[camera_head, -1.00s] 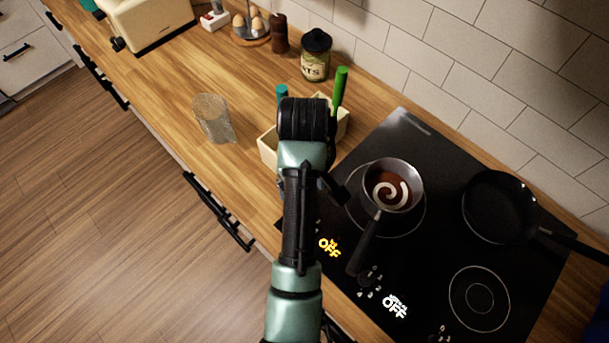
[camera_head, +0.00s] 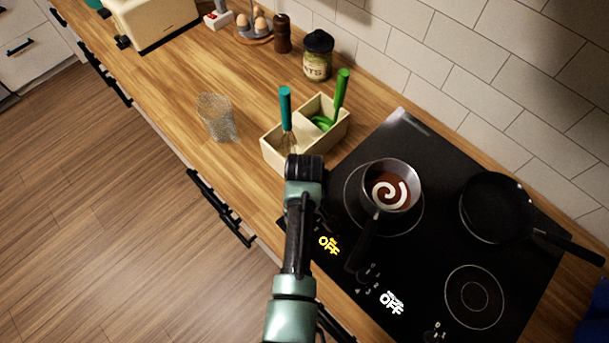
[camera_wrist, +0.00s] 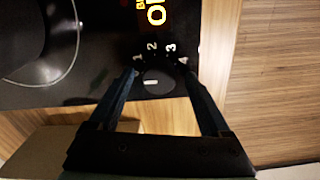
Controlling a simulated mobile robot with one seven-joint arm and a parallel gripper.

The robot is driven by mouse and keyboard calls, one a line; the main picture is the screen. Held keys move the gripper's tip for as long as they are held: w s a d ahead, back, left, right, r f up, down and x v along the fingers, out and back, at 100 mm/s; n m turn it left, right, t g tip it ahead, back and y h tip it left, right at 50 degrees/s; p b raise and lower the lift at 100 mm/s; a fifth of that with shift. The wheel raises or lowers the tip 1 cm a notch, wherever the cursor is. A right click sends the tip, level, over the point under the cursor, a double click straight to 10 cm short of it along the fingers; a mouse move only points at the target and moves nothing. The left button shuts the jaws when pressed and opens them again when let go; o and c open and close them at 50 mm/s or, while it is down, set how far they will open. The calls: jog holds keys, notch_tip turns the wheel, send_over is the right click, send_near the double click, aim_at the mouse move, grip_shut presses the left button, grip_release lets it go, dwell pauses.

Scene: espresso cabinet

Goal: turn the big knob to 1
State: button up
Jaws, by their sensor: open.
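The big knob (camera_wrist: 159,82) is a dark round knob with a short white mark, in the wrist view. The digits 1, 2 and 3 (camera_wrist: 153,47) are printed in an arc beside it, and part of an orange display (camera_wrist: 156,12) shows. In the head view the orange display (camera_head: 329,245) reads OFF, and my arm hides this knob. My gripper (camera_wrist: 159,68) is open, with one finger on each side of the knob. I cannot tell whether the fingers touch it.
On the black cooktop (camera_head: 420,255) stand a saucepan (camera_head: 390,187) with swirled red and white contents and a black frying pan (camera_head: 497,208). A second display (camera_head: 392,302) reads OFF in white. A utensil box (camera_head: 275,150) and a glass (camera_head: 216,118) stand left of the cooktop.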

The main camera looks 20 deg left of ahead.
grip_shut()
dwell(0.5)
jog(key=shift+m, duration=0.4)
jog(key=m+p, duration=0.1)
jog(key=m, duration=0.1)
jog(key=shift+m, duration=2.4)
jog(key=shift+p, duration=0.3)
grip_release()
